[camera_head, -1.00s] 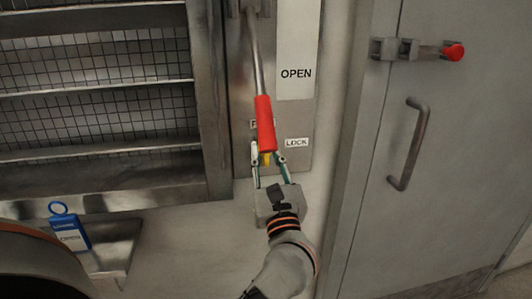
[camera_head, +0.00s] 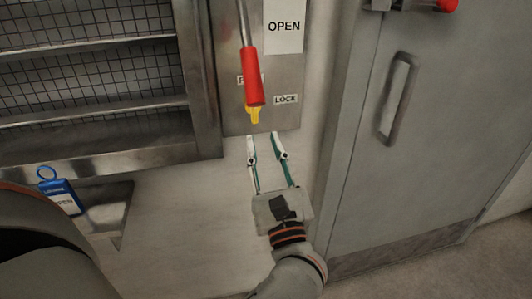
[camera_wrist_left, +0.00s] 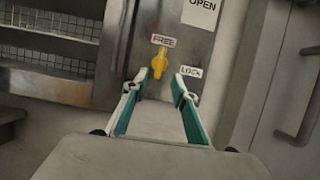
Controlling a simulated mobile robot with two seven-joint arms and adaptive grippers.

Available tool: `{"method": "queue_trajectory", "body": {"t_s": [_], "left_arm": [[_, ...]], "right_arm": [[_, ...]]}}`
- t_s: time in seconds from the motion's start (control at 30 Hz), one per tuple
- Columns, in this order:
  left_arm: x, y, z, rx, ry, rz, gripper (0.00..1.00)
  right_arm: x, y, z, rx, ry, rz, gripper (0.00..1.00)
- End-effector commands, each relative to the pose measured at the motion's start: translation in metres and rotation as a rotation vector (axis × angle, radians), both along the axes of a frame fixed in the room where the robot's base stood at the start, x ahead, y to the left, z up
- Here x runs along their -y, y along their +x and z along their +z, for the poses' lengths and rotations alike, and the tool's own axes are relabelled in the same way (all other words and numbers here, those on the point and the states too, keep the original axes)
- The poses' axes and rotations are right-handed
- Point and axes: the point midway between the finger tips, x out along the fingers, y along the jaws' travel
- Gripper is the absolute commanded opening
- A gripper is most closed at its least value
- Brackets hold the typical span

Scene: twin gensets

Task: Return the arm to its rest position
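My left gripper (camera_head: 263,137) is open and empty, in front of the pale wall just below the metal switch panel (camera_head: 284,68). Its two green-and-white fingers are spread apart. In the left wrist view the left gripper (camera_wrist_left: 160,78) also shows nothing between its fingers. A lever with a red handle (camera_head: 254,78) hangs down above it, apart from the fingertips. A yellow knob (camera_head: 254,115) shows just under the handle's end; in the left wrist view this yellow knob (camera_wrist_left: 158,63) sits between the FREE and LOCK labels. My right gripper is not in view.
A grey door (camera_head: 430,150) with a pull handle (camera_head: 397,98) stands at the right, and a red-tipped latch (camera_head: 447,5) at its top. Mesh shelving (camera_head: 90,95) is at the left. A blue padlock tag (camera_head: 60,193) is at a metal ledge (camera_head: 105,212).

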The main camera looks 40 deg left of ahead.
Motion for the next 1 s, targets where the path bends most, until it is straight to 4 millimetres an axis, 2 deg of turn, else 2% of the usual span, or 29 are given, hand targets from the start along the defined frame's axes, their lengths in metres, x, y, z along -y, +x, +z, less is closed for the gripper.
{"method": "queue_trajectory", "body": {"t_s": [0.2, 0.77, 0.87, 0.97, 1.0], "left_arm": [[0.011, -0.009, -0.006, 0.0, -0.001, 0.0, 0.27], [0.012, -0.01, -0.006, -0.001, 0.002, 0.0, 0.27], [0.014, -0.012, -0.005, -0.028, 0.063, 0.008, 0.27], [0.022, -0.016, -0.004, -0.108, 0.242, 0.026, 0.27], [0.029, -0.018, -0.004, -0.156, 0.351, 0.035, 0.27]], "right_arm": [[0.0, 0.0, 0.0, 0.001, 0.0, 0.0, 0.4], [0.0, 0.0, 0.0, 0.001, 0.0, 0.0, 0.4], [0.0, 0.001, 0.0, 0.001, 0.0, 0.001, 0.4], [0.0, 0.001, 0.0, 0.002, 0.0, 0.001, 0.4], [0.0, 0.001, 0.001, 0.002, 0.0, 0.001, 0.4]]}}
